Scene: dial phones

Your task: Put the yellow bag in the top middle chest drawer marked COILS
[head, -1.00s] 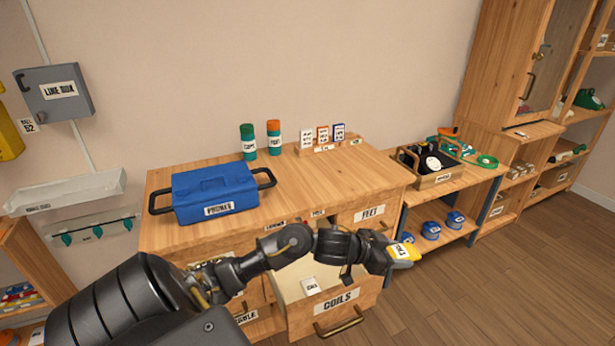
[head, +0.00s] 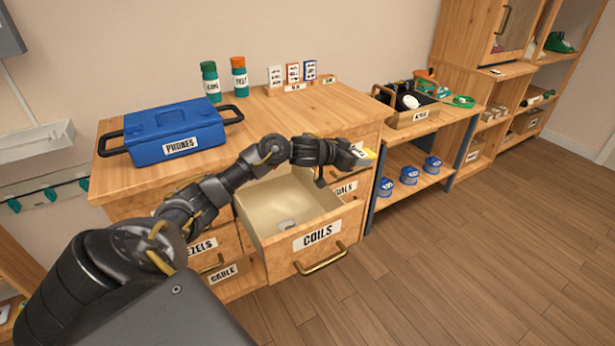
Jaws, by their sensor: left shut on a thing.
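The yellow bag (head: 369,153) shows only as a small yellow patch with a white label at the tip of my left gripper (head: 358,157). The gripper is shut on it and hides most of it. The COILS drawer (head: 318,236) is pulled out of the chest and open at the top. A small pale packet (head: 287,224) lies on its floor. In the picture, the gripper and bag are beyond the drawer's right rear corner, not over its opening. My left forearm crosses over the drawer's back left part. My right gripper is not in view.
A blue PHONES box (head: 170,128) stands on the chest top (head: 260,118) at the left. A lower shelf unit (head: 430,135) adjoins at the right. Floor in front is clear.

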